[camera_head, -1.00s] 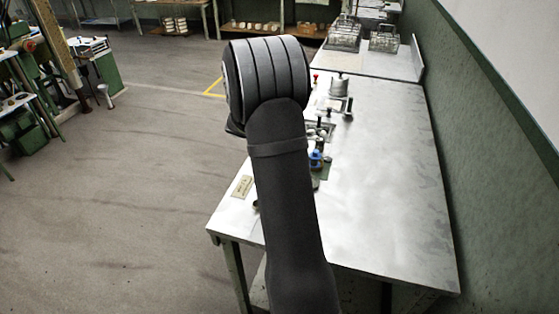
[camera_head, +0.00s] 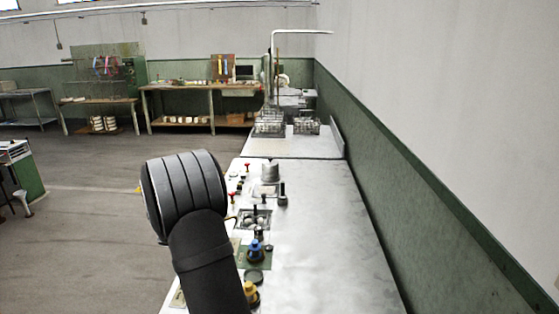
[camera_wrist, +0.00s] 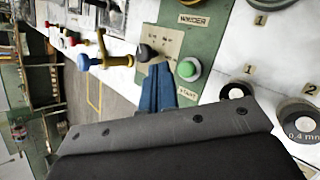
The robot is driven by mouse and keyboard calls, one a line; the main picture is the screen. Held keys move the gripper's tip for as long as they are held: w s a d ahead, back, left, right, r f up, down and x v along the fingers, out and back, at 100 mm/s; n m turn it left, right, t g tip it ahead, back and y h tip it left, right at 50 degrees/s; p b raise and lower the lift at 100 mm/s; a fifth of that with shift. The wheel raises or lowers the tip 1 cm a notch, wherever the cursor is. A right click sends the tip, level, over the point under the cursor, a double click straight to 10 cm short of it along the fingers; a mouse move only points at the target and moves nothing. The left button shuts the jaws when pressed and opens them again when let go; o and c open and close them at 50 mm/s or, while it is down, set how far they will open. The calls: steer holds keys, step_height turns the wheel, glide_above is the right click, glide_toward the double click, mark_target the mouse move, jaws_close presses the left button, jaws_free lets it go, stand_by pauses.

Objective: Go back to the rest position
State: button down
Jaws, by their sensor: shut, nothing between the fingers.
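My gripper (camera_wrist: 158,78) shows in the wrist view as two blue fingers held together beyond a dark bolted bracket. It is shut and empty. The fingers appear over the green winder panel (camera_wrist: 203,45), near a green start button (camera_wrist: 188,69) and a black knob (camera_wrist: 146,53). Whether they touch anything cannot be told. In the head view my dark arm stands at the lower middle, and I cannot make out the gripper there.
The metal bench (camera_head: 325,225) carries knobs, a grey cylinder (camera_head: 270,171) and wire baskets (camera_head: 306,123) farther back. A green and white wall (camera_head: 420,190) bounds its right side. Its right half is bare. Open floor (camera_head: 95,205) lies to the left.

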step_height(320, 180, up, 6)
steer(key=shift+f, duration=0.1)
stand_by(0.4)
